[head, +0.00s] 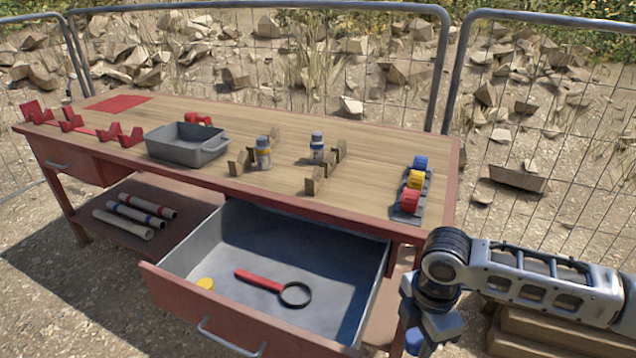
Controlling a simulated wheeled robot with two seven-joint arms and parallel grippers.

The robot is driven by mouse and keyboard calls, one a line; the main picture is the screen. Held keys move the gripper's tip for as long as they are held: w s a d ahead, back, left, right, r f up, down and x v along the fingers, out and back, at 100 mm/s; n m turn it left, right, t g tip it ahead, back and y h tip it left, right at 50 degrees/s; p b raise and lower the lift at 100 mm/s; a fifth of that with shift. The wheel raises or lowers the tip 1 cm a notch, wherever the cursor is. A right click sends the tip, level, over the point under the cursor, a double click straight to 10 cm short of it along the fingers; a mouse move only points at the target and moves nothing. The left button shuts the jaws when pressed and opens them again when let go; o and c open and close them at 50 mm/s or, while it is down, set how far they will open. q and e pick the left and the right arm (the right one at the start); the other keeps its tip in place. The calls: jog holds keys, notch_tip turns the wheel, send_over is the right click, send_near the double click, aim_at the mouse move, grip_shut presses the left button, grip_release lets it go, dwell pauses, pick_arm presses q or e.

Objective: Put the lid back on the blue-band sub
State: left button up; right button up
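Two small bottles stand upright on the table. One bottle (316,147), beside brown wooden brackets, seems to have a blue band. The other bottle (263,153) has a yellow-orange band. Both have blue-grey tops; whether these are lids is too small to tell. A flat yellow disc (205,283), perhaps a lid, lies in the open drawer (180,310). My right gripper (425,340) hangs at the bottom, right of the drawer and below the tabletop. Its fingertips are not clear, and a blue patch shows at its lower left. My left gripper is out of view.
A red magnifying glass (272,286) lies in the drawer. A grey tray (187,155) and red brackets (70,122) stand at the table's left. A grey rack (408,215) holds blue, yellow and red pieces. Banded tubes (135,213) lie on the shelf. Mesh fencing stands behind.

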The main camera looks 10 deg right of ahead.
jog(key=s+d+f+m, duration=0.25)
jog(key=d+m, duration=0.35)
jog(key=m, duration=1.1)
jog(key=a+f+m, duration=0.1)
jog(key=a+m, duration=0.1)
jog(key=a, duration=0.5)
jog(key=shift+f+b, duration=0.15)
jog(key=shift+b, duration=0.3)
jog(key=a+f+b, duration=0.2)
jog(key=a, duration=0.1)
jog(key=shift+a+f, duration=0.2)
jog(key=shift+a, duration=0.05)
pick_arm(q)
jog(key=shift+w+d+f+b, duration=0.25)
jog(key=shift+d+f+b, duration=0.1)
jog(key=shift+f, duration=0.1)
pick_arm(e)
jog(key=shift+a+f, duration=0.1)
jog(key=shift+a, duration=0.2)
